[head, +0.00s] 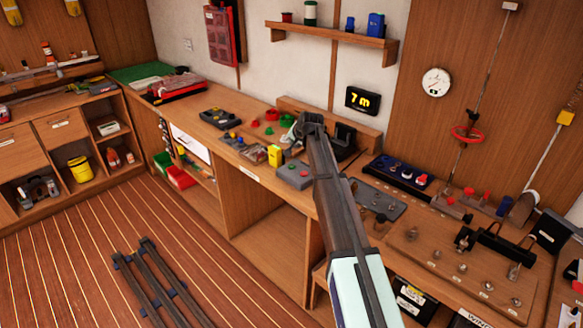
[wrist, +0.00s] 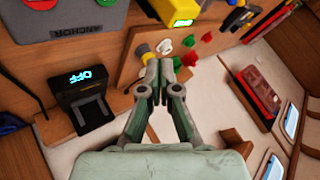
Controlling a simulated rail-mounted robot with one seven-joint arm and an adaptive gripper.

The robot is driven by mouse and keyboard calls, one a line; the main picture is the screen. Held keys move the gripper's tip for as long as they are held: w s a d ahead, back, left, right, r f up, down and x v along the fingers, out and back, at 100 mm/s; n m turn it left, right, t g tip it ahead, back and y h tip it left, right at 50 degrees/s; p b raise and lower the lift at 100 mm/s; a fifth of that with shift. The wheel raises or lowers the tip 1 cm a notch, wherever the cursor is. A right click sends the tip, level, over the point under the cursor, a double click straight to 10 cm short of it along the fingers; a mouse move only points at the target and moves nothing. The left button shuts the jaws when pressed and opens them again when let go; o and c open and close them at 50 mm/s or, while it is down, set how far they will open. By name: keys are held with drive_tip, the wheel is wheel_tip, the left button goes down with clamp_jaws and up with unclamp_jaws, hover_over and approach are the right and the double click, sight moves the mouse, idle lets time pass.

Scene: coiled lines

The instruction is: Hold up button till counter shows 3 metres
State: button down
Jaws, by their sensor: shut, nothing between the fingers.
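The counter (head: 362,99) is a black display on the back wall, reading "7 m" in yellow. My gripper (head: 308,122) is over the back of the bench, left of and below the counter; its fingers are together and empty. In the wrist view my gripper (wrist: 168,70) points toward several red and green buttons (wrist: 196,58) on a wooden panel. These buttons also show in the head view (head: 270,115), left of my gripper. I cannot tell which is the up button, or whether the fingertips touch anything.
A grey control box (head: 293,174) with red and green buttons, labelled "ANCHOR" in the wrist view (wrist: 75,25), stands at the bench front. A black unit (wrist: 94,100) reads "OFF". A yellow device (head: 275,154) stands nearby. A shelf (head: 330,36) hangs above.

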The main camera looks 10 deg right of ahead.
drive_tip(key=b, duration=0.4)
approach(290, 164)
drive_tip(key=shift+w+r+x, duration=0.15)
drive_tip(key=shift+x, duration=0.8)
drive_tip(key=shift+w+r+x, duration=0.15)
drive_tip(key=shift+r+x, duration=0.05)
drive_tip(key=shift+x, duration=0.75)
drive_tip(key=shift+w+r+x, duration=0.15)
drive_tip(key=shift+w+x, duration=0.05)
drive_tip(key=shift+x, duration=0.7)
drive_tip(key=shift+f, duration=0.2)
drive_tip(key=shift+f, duration=0.3)
drive_tip(key=shift+f+b, duration=0.3)
drive_tip(key=shift+f, duration=0.15)
idle(3.5)
